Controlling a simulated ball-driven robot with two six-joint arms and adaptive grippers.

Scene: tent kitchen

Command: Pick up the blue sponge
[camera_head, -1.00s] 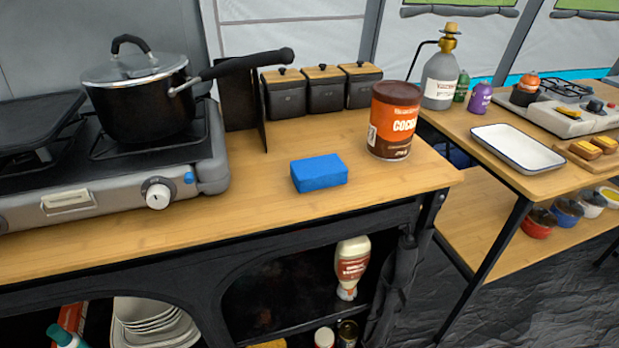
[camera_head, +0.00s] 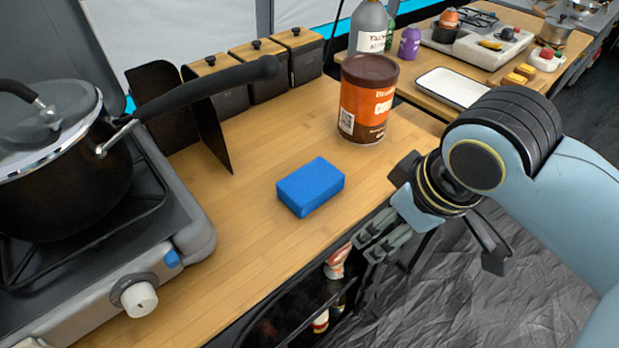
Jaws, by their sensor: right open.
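The blue sponge (camera_head: 311,187) lies flat on the wooden counter (camera_head: 245,250), a little back from its front edge. My right gripper (camera_head: 372,238) comes in from the right. It is open and empty, at the counter's front edge, to the right of the sponge and apart from it. Its fingers point left, and part of the gripper is hidden behind its own wrist. My left gripper is not in view.
A cocoa tin (camera_head: 368,98) stands behind the sponge to the right. A stove (camera_head: 180,240) with a lidded pot (camera_head: 60,170) is at left, the pot's handle (camera_head: 205,85) reaching over the counter. Dark canisters (camera_head: 268,85) stand at the back. Bare counter surrounds the sponge.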

